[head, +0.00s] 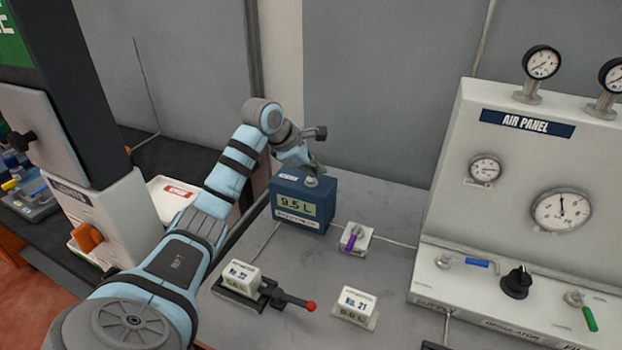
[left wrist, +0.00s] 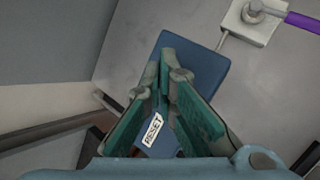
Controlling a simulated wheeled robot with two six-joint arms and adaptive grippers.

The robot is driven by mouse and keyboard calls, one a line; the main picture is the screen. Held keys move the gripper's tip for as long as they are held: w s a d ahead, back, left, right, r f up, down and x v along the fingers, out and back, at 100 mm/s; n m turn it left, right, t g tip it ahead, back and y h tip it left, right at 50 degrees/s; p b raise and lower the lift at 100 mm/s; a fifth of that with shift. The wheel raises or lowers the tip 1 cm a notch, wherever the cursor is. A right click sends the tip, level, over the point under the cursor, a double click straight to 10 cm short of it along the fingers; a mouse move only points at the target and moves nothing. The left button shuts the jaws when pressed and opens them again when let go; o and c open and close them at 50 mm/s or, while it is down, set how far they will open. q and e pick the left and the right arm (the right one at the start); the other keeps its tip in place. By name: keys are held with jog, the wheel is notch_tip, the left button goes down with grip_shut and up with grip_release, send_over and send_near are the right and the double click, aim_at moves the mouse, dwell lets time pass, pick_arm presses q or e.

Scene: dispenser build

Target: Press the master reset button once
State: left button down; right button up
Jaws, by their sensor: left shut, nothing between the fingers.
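The blue box (head: 302,207) stands upright on the grey bench, with a display reading 9.5 L on its front. In the left wrist view its blue top (left wrist: 207,68) lies below the fingers, and a white RESET label (left wrist: 152,129) shows between them. My left gripper (head: 313,174) points down over the box top, its fingers shut and empty. In the left wrist view the fingertips (left wrist: 173,72) are close together. The reset button is mostly hidden at the fingertips, and I cannot tell whether they touch it. My right gripper is out of view.
A small valve with a purple handle (head: 354,238) sits right of the box. Two white counters, No. 22 (head: 241,276) and No. 21 (head: 355,305), stand in front, with a red-tipped lever (head: 294,302) between. The air panel (head: 461,180) fills the right side.

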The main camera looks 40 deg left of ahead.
aim_at(314, 179)
pick_arm(q)
jog(key=shift+f, duration=0.45)
dwell(0.6)
jog(key=shift+r+p, duration=0.85)
jog(key=shift+r, duration=0.05)
jog(key=shift+r, duration=0.1)
notch_tip(314, 179, up, 5)
jog(key=p, duration=0.5)
dwell(0.7)
